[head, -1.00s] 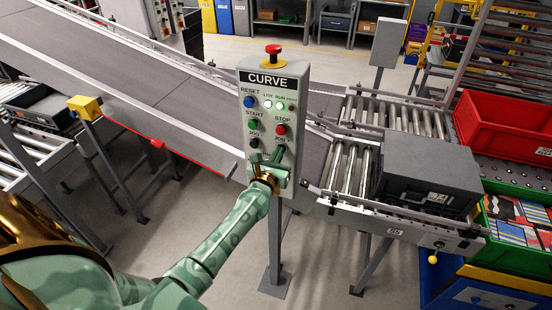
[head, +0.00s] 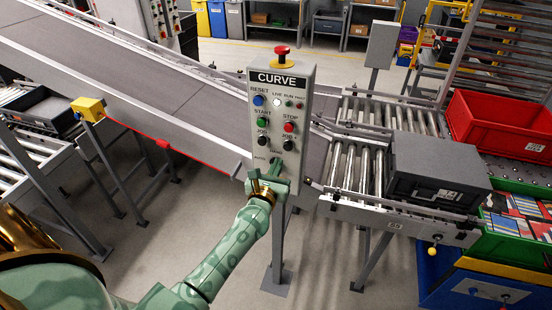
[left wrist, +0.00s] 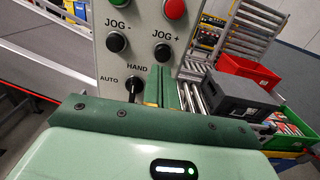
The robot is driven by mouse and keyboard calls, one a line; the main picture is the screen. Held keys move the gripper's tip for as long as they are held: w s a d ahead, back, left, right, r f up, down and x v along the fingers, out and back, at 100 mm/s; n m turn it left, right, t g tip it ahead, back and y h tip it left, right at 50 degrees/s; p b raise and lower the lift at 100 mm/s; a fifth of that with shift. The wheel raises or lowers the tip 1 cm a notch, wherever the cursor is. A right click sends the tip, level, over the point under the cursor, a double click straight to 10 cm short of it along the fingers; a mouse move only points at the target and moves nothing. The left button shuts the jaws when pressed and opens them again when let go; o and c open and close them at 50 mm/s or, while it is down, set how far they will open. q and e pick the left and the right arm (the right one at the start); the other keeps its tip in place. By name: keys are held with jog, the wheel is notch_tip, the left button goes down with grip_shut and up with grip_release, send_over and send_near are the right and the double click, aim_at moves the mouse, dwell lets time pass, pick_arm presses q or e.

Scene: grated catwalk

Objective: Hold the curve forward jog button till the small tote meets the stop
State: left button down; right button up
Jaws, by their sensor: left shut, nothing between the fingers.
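The CURVE control box (head: 312,95) stands on a post in the middle. Its black JOG + button (head: 288,145) is uncovered and also shows in the left wrist view (left wrist: 162,52). The JOG - button (head: 260,144) is beside it. My left gripper (head: 274,165) is shut and empty, its tips below the jog buttons near the HAND/AUTO selector (left wrist: 133,85); I cannot tell whether they touch the panel. A dark grey tote (head: 437,160) sits on the short roller section right of the box. I cannot make out a stop. My right gripper is not in view.
A grey belt conveyor (head: 130,75) runs behind the box. A red tote (head: 500,125) and a green crate (head: 515,245) with coloured packs stand at the right. A red emergency stop (head: 281,50) tops the box. Open floor lies below the conveyor.

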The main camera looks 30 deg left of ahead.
pick_arm(q)
jog(key=v, duration=0.6)
jog(key=shift+d+f, duration=0.2)
jog(key=shift+d, duration=0.1)
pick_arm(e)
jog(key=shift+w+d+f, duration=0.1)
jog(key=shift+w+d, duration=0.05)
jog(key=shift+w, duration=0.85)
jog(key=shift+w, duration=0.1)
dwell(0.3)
